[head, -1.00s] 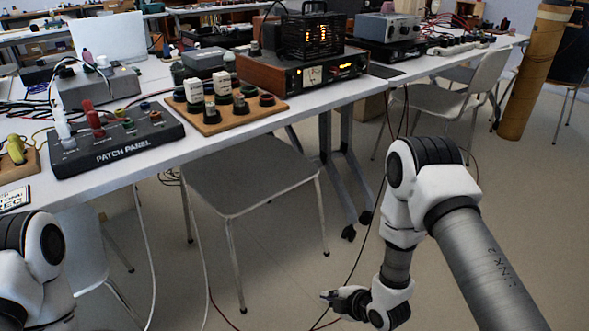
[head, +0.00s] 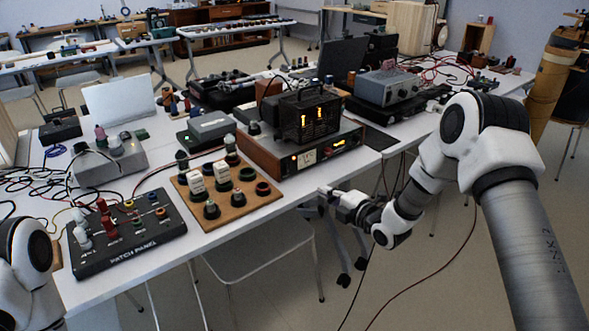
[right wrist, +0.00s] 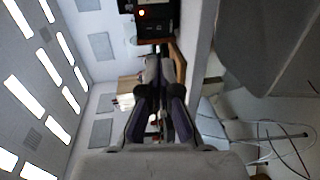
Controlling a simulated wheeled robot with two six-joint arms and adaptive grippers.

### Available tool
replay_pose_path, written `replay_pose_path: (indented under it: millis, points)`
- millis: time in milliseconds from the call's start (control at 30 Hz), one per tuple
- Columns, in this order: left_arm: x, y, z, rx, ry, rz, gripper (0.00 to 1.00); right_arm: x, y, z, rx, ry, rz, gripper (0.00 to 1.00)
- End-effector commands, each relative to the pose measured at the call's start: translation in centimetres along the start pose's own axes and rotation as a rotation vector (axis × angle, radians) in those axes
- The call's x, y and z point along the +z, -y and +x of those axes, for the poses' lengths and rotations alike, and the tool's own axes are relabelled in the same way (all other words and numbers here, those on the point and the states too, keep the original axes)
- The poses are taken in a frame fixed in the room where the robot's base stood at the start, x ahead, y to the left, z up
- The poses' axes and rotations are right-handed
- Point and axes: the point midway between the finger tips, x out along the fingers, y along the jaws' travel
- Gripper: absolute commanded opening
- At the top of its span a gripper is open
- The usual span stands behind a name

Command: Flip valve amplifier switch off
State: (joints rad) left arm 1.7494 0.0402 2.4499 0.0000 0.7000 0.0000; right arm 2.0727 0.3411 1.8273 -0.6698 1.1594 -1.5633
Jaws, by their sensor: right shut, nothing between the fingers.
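The valve amplifier (head: 318,152) stands at the table's front edge in the head view. It has a wooden case, a dark front panel with a pale meter and orange lights, and a black cage on top with glowing valves. Its switch is too small to make out. My right gripper (head: 328,191) is shut and empty, just in front of the table edge below the amplifier, apart from it. In the right wrist view the shut fingers (right wrist: 158,62) point toward a dark panel with an orange light (right wrist: 142,12). My left gripper is out of view; only part of its arm shows.
On the table (head: 235,235), a wooden board (head: 238,204) with pots and white blocks and the patch panel (head: 125,235) lie left of the amplifier. A grey unit (head: 388,88) stands right of it. A chair (head: 262,250) is tucked under the table.

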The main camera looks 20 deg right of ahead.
Motion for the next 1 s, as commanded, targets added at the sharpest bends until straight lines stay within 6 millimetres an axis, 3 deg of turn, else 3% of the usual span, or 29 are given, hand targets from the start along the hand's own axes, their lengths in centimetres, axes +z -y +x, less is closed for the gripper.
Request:
replay_pose_path:
  millis: [267, 700, 833, 1000]
  points:
    - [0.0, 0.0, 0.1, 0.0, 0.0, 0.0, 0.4, -0.1, 0.1, 1.4, -0.001, -0.002, -0.003, 0.0]
    - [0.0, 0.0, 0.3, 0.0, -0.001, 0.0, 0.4, -0.2, 0.1, 10.7, 0.001, -0.003, -0.003, 0.0]
    - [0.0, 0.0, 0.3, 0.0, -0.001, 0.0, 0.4, -0.1, 0.1, 12.8, 0.0, -0.002, -0.001, 0.0]
    - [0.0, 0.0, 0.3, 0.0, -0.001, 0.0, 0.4, -0.1, 0.1, 14.0, -0.001, 0.0, 0.001, 0.0]
